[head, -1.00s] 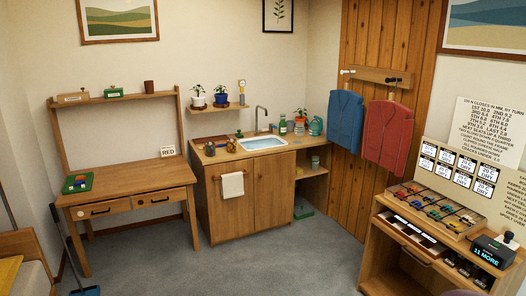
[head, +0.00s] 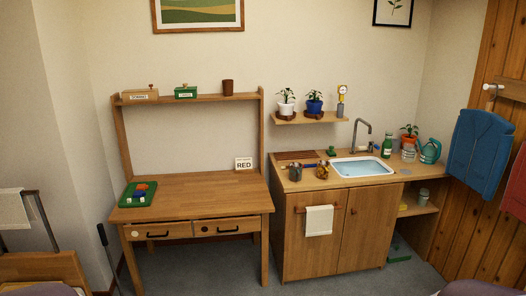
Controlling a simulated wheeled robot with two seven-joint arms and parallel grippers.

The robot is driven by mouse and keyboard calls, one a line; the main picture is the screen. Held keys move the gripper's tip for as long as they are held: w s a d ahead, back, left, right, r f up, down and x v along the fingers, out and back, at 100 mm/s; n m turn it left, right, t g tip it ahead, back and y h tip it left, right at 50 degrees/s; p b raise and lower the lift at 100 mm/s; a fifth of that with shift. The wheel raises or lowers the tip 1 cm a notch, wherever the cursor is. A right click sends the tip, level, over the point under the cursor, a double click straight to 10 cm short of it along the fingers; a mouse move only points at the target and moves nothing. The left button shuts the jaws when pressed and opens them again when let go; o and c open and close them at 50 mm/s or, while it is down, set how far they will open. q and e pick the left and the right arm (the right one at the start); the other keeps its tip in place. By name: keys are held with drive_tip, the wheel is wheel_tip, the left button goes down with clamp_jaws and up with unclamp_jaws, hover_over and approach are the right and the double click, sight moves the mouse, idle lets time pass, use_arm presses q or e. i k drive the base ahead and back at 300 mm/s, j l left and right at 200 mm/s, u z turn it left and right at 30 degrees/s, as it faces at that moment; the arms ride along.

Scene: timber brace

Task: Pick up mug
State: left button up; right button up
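No thing is clearly a mug at this size. A small grey cup-like vessel (head: 295,172) stands on the sink counter, left of the basin. A brownish-yellow jar (head: 322,171) stands beside it. A dark brown cup (head: 228,87) stands upright on the shelf above the desk; I cannot see a handle on it. Neither of my grippers is in view.
The desk (head: 195,190) has a green tray (head: 137,195) with colored blocks and a RED sign (head: 244,163); its middle is clear. The sink basin (head: 363,168) and tap (head: 360,133) are right of the vessels. Grey floor (head: 205,270) is open in front.

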sight(295, 169)
drive_tip(key=i+z, duration=0.1)
drive_tip(key=i, duration=0.55)
drive_tip(key=i+j+z, duration=0.15)
drive_tip(key=i, duration=0.5)
drive_tip(key=i+j+z, duration=0.1)
drive_tip(key=i, duration=0.6)
drive_tip(key=i+j+z, duration=0.15)
drive_tip(key=i+z, duration=0.25)
drive_tip(key=i+j+z, duration=0.55)
drive_tip(key=z, duration=0.2)
drive_tip(key=i+j+z, duration=0.2)
drive_tip(key=j+z, duration=0.15)
drive_tip(key=j, duration=0.15)
drive_tip(key=i+j, duration=0.1)
drive_tip(key=i+j+z, duration=0.15)
drive_tip(key=j, duration=0.2)
drive_tip(key=k, duration=0.05)
